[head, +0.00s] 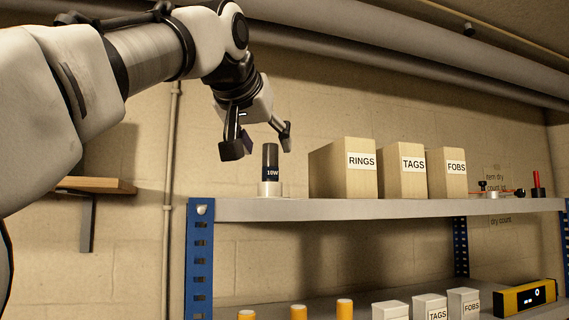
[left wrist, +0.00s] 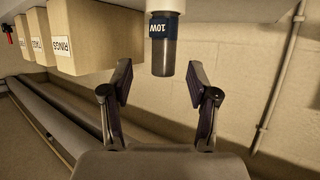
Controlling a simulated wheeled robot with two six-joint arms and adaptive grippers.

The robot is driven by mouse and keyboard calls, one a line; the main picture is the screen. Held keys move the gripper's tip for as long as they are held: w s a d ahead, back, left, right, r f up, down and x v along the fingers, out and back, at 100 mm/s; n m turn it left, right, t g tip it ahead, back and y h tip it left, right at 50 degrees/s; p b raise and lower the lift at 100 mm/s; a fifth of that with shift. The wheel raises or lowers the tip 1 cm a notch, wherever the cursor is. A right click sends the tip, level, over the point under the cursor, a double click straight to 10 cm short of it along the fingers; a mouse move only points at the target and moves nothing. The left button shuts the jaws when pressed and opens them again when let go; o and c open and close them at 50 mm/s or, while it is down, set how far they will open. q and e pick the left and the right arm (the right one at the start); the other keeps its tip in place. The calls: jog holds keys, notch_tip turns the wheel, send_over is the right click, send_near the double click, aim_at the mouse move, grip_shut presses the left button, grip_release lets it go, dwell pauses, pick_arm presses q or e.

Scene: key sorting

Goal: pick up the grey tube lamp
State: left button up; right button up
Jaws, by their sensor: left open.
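The grey tube lamp (head: 270,158) is a short dark grey cylinder with a dark "10W" label, standing upright in a white base (head: 270,188) at the left end of the upper shelf. In the left wrist view the lamp (left wrist: 162,58) appears upside down, its free end near the gap between my fingertips. My left gripper (head: 259,147) is open and empty, pointing down just above the lamp, with a finger to each side. In the left wrist view both fingers of the left gripper (left wrist: 160,82) look clear of the lamp. My right gripper is not in view.
The upper shelf (head: 400,209) holds wooden boxes labelled RINGS (head: 340,172), TAGS (head: 402,172) and FOBS (head: 447,174) right of the lamp. A red item (head: 536,181) stands further right. Orange cylinders (head: 298,313), white boxes and a yellow device (head: 525,298) are below. Pipes run overhead.

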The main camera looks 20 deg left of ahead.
aim_at(268, 152)
pick_arm(q)
jog(key=w+p, duration=0.2)
jog(key=shift+w+f+p, duration=0.1)
jog(key=shift+w+p, duration=0.2)
jog(key=w+f, duration=0.1)
jog(key=w, duration=0.2)
jog(key=shift+a+f+p, duration=0.3)
jog(key=shift+a+f, duration=0.05)
jog(key=shift+f, duration=0.2)
jog(key=shift+s, duration=0.15)
jog(key=shift+s+d+r, duration=0.15)
jog(key=shift+s+r, duration=0.1)
jog(key=shift+s, duration=0.05)
jog(key=c, duration=0.6)
jog(key=shift+s, duration=0.25)
jog(key=c, duration=0.5)
jog(key=shift+w, duration=0.15)
grip_shut()
